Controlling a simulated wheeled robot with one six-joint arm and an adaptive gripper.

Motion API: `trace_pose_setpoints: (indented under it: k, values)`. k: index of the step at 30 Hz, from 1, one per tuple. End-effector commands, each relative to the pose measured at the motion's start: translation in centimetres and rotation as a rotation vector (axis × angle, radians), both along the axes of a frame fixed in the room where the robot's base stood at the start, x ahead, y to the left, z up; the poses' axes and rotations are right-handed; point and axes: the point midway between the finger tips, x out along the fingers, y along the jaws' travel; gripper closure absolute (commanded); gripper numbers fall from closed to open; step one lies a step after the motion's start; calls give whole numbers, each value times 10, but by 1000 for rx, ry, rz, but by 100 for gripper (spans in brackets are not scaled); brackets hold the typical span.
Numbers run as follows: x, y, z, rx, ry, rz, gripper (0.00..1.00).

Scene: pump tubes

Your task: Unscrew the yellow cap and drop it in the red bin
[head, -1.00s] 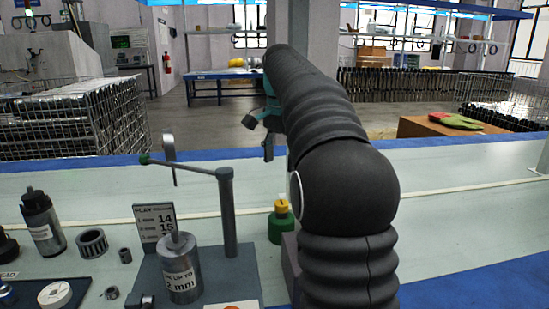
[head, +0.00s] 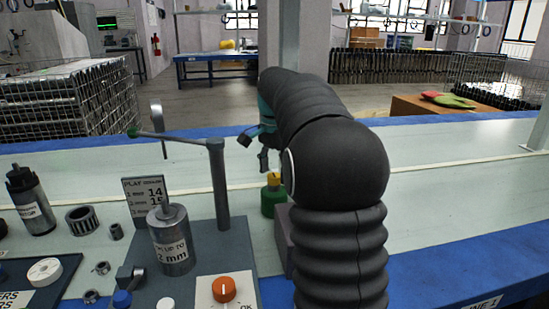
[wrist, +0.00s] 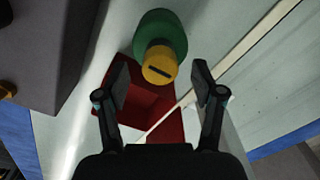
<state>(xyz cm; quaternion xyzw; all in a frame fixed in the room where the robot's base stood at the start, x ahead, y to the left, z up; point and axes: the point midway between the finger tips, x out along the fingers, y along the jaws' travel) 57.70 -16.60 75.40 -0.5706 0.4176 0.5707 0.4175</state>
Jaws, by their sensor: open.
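The yellow cap (head: 271,177) sits on top of a green container (head: 273,201) on the pale bench, just left of my arm. In the wrist view, the cap (wrist: 159,66) has a dark slot on top, and the green body (wrist: 162,32) shows behind it. My gripper (wrist: 160,80) is open, with one finger to each side of the cap in that view. In the head view my gripper (head: 257,151) is above and slightly left of the cap, apart from it. The red bin (wrist: 160,103) shows below the cap between the fingers. It is hidden in the head view.
A post with a horizontal arm (head: 217,185) stands left of the cap, with a metal cylinder (head: 172,250) and an orange knob (head: 224,289) nearby. A grey block (head: 284,236) stands in front of the green container. The bench behind is mostly clear.

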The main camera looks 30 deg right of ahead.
Motion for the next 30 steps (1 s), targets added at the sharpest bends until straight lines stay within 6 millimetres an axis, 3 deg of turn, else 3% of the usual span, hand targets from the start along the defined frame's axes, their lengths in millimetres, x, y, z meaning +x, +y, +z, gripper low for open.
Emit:
trace_pose_setpoints:
  k: [6,16,17,24,26,27,30]
  values:
    - [0,0,-18,0,0,0,32]
    - [0,0,-21,0,0,0,32]
    - [0,0,-21,0,0,0,35]
    - [0,0,-21,0,0,0,94]
    - [0,0,-21,0,0,0,94]
    - [0,0,-21,0,0,0,72]
    - [0,0,-21,0,1,0,97]
